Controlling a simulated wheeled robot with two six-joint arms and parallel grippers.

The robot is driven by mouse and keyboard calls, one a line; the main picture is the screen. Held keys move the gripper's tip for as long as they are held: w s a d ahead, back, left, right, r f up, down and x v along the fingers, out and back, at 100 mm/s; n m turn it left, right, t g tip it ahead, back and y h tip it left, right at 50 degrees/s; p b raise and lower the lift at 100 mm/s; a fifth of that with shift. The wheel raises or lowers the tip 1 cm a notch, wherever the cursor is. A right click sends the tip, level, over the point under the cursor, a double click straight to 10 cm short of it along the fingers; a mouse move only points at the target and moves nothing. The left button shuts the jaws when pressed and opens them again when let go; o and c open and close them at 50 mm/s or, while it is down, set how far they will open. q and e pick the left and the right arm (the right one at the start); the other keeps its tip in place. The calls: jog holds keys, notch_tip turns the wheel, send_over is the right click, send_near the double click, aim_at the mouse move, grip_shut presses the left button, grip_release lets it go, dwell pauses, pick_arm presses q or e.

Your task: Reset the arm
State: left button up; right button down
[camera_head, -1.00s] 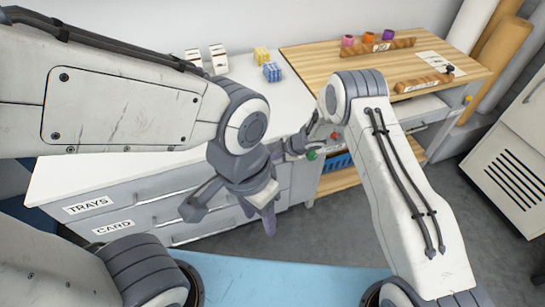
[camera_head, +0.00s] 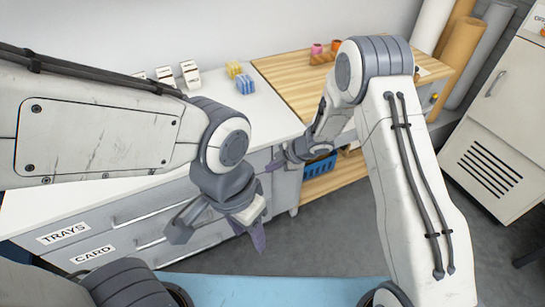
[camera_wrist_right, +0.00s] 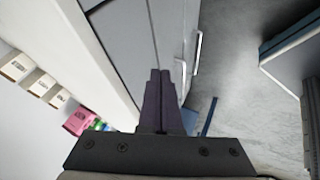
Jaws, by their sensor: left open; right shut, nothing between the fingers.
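My left gripper (camera_head: 219,240) hangs in front of the grey drawer fronts in the head view. Its fingers are spread apart with nothing between them. My right gripper (camera_head: 272,167) is farther off, near the right end of the drawers, and partly hidden by its own arm. In the right wrist view its dark fingers (camera_wrist_right: 161,88) lie together, with nothing between them. In that view the drawer fronts and the floor lie beyond the fingertips.
A white cabinet (camera_head: 495,165) stands right. Grey floor between is clear.

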jog(key=s+d+r+m+t+h, duration=0.25)
jog(key=r+m+h, duration=0.35)
jog(key=r, duration=0.9)
jog(key=s+d+r+m+g, duration=0.1)
jog(key=s+r+m, duration=0.1)
jog(key=s, duration=0.8)
jog(key=s+d+r+m+g, duration=0.1)
jog(key=s+r+m+g, duration=0.1)
jog(key=s, duration=0.8)
jog(key=s+d+r+m+g, duration=0.1)
jog(key=s+r+m+g, duration=0.1)
jog(key=s, duration=0.8)
jog(key=r+m, duration=0.1)
jog(key=m, duration=0.1)
jog(key=shift+d+r+m, duration=0.35)
jog(key=shift+m, duration=0.05)
jog(key=shift+g, duration=0.25)
